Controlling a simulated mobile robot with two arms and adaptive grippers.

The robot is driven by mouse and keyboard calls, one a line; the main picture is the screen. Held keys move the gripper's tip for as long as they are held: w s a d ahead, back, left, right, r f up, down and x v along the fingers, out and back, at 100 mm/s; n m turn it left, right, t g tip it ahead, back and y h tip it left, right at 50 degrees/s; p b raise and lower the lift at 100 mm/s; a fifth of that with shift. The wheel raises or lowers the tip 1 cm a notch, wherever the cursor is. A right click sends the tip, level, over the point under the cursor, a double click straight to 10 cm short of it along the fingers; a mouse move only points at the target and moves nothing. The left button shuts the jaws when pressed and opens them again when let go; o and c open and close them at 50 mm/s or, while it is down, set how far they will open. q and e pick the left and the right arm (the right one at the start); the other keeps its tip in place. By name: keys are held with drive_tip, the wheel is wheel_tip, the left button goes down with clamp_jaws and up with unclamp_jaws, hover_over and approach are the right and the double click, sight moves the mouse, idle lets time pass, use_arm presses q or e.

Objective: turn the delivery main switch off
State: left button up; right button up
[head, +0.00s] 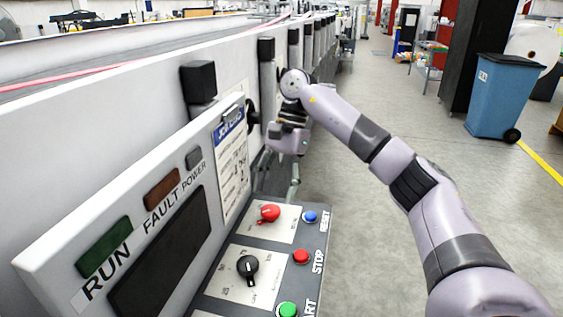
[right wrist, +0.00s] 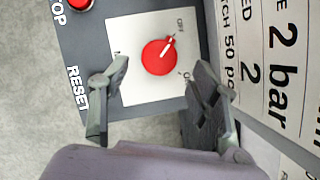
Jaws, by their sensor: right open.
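A red rotary switch (head: 269,212) sits on a pale plate on the sloping grey control panel. In the right wrist view the red switch (right wrist: 158,58) has a white pointer mark aimed to the upper right, towards a small label that seems to read OFF. Other small labels on the plate are hard to read. My right gripper (head: 279,175) hangs over the far end of the panel, behind the switch. In the right wrist view its two fingers (right wrist: 163,80) are spread, with the switch framed beyond them, not touched. My left gripper is out of view.
The panel also holds a black rotary knob (head: 247,267), a red STOP button (head: 301,256), a blue RESET button (head: 310,217) and a green button (head: 287,310). An upright panel with RUN, FAULT and POWER lamps (head: 105,247) stands left. Floor at right is open before a blue bin (head: 500,95).

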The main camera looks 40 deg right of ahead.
drive_tip(key=v, duration=0.8)
drive_tip(key=shift+r, duration=0.1)
idle(0.5)
